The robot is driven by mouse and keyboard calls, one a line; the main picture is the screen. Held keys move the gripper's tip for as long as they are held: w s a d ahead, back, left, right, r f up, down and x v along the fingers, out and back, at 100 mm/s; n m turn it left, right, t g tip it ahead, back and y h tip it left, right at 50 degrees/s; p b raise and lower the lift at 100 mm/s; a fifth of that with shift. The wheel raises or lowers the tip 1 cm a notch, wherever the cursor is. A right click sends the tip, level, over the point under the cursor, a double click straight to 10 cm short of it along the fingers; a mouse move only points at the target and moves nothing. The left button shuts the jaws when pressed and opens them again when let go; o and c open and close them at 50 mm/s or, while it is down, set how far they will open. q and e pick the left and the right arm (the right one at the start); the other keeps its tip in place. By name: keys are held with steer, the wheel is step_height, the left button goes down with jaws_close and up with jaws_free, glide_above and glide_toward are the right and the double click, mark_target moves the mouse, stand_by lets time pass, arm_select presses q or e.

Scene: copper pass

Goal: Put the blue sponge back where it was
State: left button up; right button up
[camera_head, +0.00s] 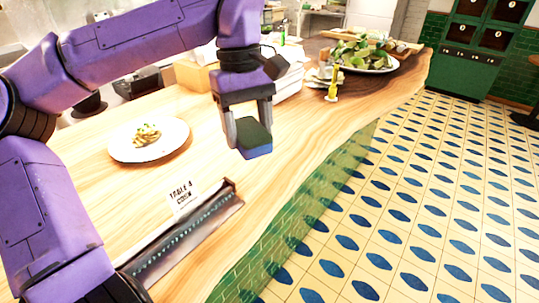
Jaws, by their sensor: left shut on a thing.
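My left gripper (248,122) points down near the middle of the view, above the wooden counter close to its right edge. It is shut on the blue sponge (259,150), a small block with a dark green top and a blue lower side. The sponge hangs from the fingertips and looks raised above the wood, though the exact gap is hard to tell. My right gripper is not in view.
A white plate of food (118,150) stands on the counter (290,170) at left. A metal rail with a "Table 4" card (182,195) lies along the front. A salad plate (385,66) and a yellow bottle (333,85) stand farther back. Bare wood lies around the gripper.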

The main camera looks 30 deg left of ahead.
arm_select(q)
steer(key=w+a+f+p, duration=0.1)
steer(key=w+f, duration=0.2)
steer(key=w, duration=0.1)
steer(key=w+a+f+p, duration=0.1)
steer(key=w+a+f, duration=0.1)
steer(key=w+f, duration=0.1)
steer(key=w+a+f, duration=0.1)
steer(key=w+f, duration=0.2)
steer(key=w, duration=0.2)
steer(key=shift+w+a+f+p, duration=0.15)
steer(key=shift+w+p, duration=0.2)
steer(key=shift+p, duration=0.05)
steer(key=f, duration=0.3)
steer(key=shift+w+f, duration=0.25)
steer(key=shift+f, duration=0.05)
steer(key=o, duration=0.9)
steer(key=shift+f, duration=0.1)
steer(key=shift+o, duration=0.2)
step_height(320, 180, up, 12)
steer(key=a, duration=0.1)
steer(key=shift+w+a+p, duration=0.3)
steer(key=shift+w+p, duration=0.1)
